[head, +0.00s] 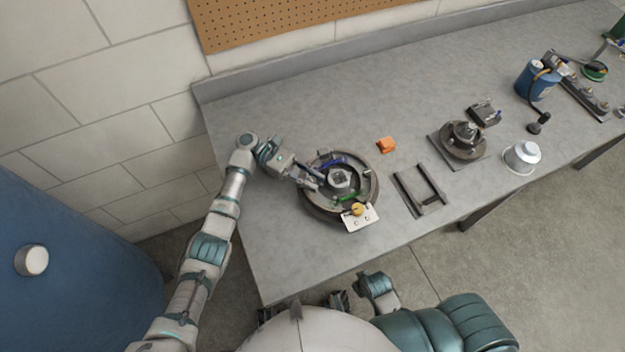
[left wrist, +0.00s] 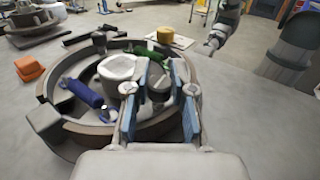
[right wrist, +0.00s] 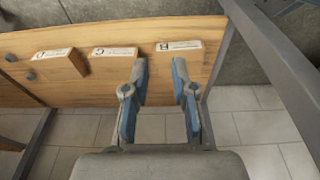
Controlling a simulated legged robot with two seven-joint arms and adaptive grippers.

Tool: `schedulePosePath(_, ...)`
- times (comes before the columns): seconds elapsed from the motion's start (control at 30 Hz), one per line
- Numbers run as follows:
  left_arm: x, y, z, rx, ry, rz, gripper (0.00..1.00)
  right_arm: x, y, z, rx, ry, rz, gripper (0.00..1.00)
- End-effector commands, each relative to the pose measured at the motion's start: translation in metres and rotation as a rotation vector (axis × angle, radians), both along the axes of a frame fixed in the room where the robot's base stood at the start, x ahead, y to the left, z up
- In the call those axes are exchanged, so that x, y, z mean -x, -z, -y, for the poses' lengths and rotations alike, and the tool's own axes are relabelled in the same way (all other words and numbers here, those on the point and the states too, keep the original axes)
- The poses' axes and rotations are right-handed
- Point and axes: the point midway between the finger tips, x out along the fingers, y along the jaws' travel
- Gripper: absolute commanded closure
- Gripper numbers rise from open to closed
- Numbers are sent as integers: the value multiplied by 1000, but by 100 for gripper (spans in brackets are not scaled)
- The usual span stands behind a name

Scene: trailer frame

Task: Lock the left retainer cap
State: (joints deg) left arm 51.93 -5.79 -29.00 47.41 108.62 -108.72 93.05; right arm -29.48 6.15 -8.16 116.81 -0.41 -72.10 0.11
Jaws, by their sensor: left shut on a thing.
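The round drum brake assembly (head: 368,205) lies on the grey bench, with a blue part (left wrist: 82,92), a green part (left wrist: 150,56) and a pale hub (left wrist: 117,67) inside its rim. My left gripper (head: 314,184) reaches over the left side of the drum. In the left wrist view, its fingers (left wrist: 160,85) stand on both sides of a small grey cylindrical cap (left wrist: 159,90) and are shut on it. The fingers partly hide the cap, and I cannot tell its turn. My right gripper (right wrist: 160,85) is open and empty, away from the drum.
An orange block (head: 386,145), a dark frame (head: 421,189) and a white plate with a yellow knob (head: 358,213) are near the drum. Another hub (head: 463,142), a metal pot (head: 522,157) and a blue canister (head: 537,82) stand farther right. The bench's front left is clear.

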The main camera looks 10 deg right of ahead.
Motion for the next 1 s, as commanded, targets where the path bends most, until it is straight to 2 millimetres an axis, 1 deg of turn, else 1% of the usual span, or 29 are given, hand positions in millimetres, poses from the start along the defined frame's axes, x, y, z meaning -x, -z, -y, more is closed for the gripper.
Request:
schedulePosePath(0.03, -3, 5, -1, -1, 13, -2, 100, 0, -9, 0, -1, 1, 4, 74)
schedulePosePath(0.1, -3, 4, -1, -1, 40, -2, 100, 0, -26, 1, -1, 3, 10, 74)
schedulePosePath(0.2, -3, 4, -1, -2, 74, -1, 100, 2, -48, 2, -1, 4, 13, 74)
schedulePosePath(0.3, -2, 2, 0, -1, 99, -2, 100, 5, -65, 3, -2, 5, 18, 74)
schedulePosePath(0.4, -2, 1, 0, -1, 117, 0, 100, 7, -77, 4, -2, 6, 21, 74)
schedulePosePath(0.6, -2, -1, 0, -2, 134, 0, 100, 10, -89, 4, -2, 7, 23, 74)
schedulePosePath(0.97, -2, -2, 1, -1, 135, 2, 100, 10, -90, 5, -3, 7, 22, 74)
schedulePosePath(1.0, -2, -2, 1, -1, 135, 2, 72, 10, -90, 5, -3, 7, 22, 74)
